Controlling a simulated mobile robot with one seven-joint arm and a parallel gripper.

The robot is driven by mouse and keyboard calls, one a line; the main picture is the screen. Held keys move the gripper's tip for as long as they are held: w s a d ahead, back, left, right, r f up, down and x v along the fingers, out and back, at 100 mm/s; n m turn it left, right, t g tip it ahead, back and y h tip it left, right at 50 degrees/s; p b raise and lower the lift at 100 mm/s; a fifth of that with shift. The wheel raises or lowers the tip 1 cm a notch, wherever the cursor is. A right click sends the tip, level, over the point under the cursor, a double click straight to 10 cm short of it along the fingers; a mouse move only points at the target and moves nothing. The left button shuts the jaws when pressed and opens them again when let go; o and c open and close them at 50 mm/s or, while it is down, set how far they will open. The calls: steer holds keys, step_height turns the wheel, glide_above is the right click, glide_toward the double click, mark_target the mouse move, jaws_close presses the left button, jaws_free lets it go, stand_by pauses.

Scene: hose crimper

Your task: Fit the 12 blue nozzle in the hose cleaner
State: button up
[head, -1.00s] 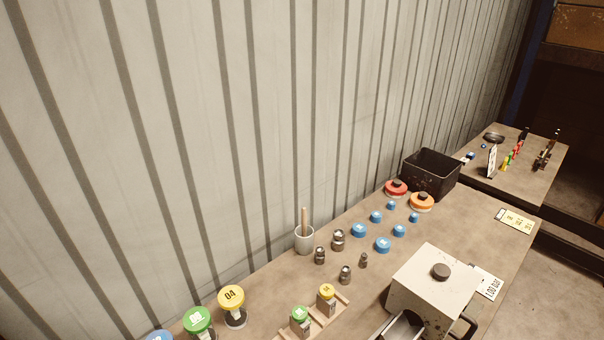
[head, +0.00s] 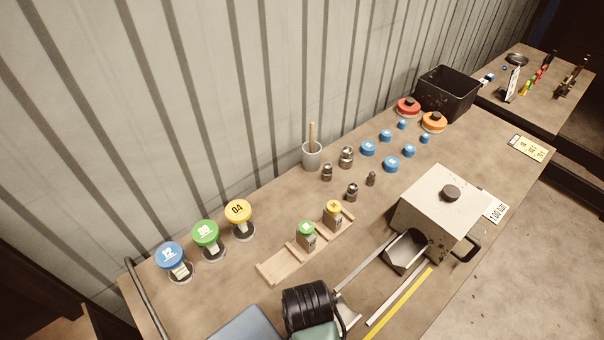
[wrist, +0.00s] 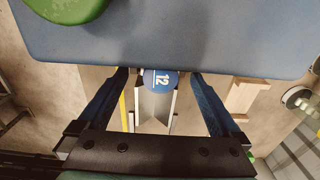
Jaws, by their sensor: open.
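In the wrist view, a round blue nozzle top marked 12 (wrist: 160,79) shows between the fingertips of my open gripper (wrist: 160,74), with gaps on both sides. I cannot tell its height relative to the fingers. It is at the end of a grey metal channel (wrist: 154,108). In the head view, my arm hides it. A blue disc marked 12 (head: 169,255) stands on a round base at the table's left. The wooden rack (head: 275,267) holds a green nozzle (head: 306,235) and a yellow nozzle (head: 333,214); its left end is bare. I cannot tell which part is the hose cleaner.
Right of the rack stands a pale metal box (head: 438,208) with a front chute. Green (head: 206,234) and yellow (head: 238,211) discs stand left. Blue caps, dark fittings, a pot (head: 312,155) and a black bin (head: 447,93) are farther back. A second table (head: 530,110) is behind.

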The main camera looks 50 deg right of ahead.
step_height(320, 180, up, 12)
steer(key=p, duration=0.2)
steer(key=shift+a+f+t, duration=0.2)
steer(key=shift+a+t, duration=0.1)
steer(key=shift+a, duration=0.15)
steer(key=shift+w, duration=0.1)
